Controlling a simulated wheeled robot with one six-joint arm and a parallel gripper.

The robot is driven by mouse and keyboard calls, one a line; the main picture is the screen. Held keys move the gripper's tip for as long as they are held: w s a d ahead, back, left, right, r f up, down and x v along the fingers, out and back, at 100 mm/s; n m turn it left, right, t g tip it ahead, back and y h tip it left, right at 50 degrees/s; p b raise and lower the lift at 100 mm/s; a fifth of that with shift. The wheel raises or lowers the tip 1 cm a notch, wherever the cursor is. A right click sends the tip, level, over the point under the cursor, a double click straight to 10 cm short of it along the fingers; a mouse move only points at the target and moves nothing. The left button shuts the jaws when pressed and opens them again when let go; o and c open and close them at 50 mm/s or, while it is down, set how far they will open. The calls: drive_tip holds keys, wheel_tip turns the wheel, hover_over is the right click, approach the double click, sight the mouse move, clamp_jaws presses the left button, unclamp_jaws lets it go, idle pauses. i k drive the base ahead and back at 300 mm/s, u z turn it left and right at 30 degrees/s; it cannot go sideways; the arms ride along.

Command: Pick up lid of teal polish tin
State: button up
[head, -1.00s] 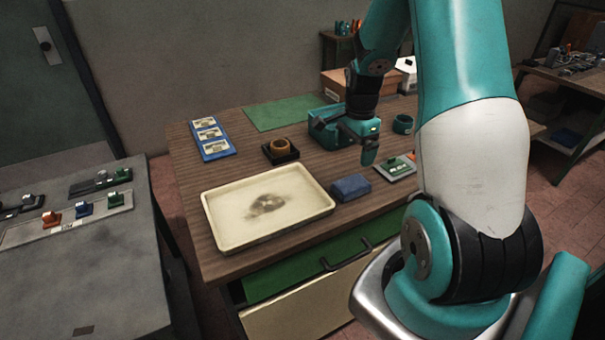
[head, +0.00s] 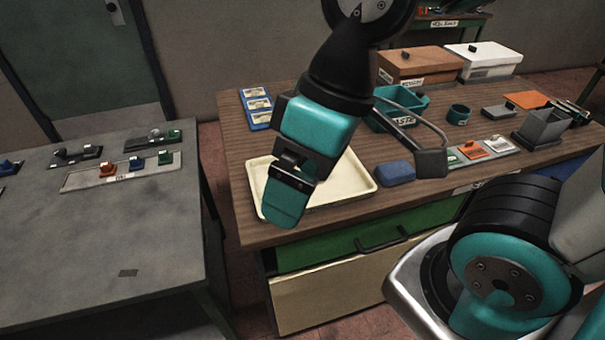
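A small round teal container (head: 459,114), which looks like the polish tin, stands upright towards the back of the wooden table. Its top is too small to tell whether a lid is on it. My gripper (head: 285,205) hangs in front of the shallow cream tray, well to the left of the tin and apart from it. I see the gripper side-on, with one teal finger pointing down and nothing visible in it. The gap between the fingers is hidden.
The cream tray (head: 350,187) is partly behind my gripper. A blue block (head: 395,173), a teal bin (head: 411,101) and a dark block on a bent bar (head: 431,162) lie between gripper and tin. A grey open box (head: 541,128) is right of the tin.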

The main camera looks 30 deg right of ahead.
sight(420, 93)
drive_tip(key=z, duration=1.75)
drive_tip(key=k, duration=1.05)
drive_tip(key=z, duration=1.05)
drive_tip(key=i, duration=1.15)
drive_tip(key=u, duration=0.4)
drive_tip(key=i, duration=0.6)
drive_tip(key=u, duration=1.3)
drive_tip(key=i, duration=0.6)
drive_tip(key=u, duration=0.65)
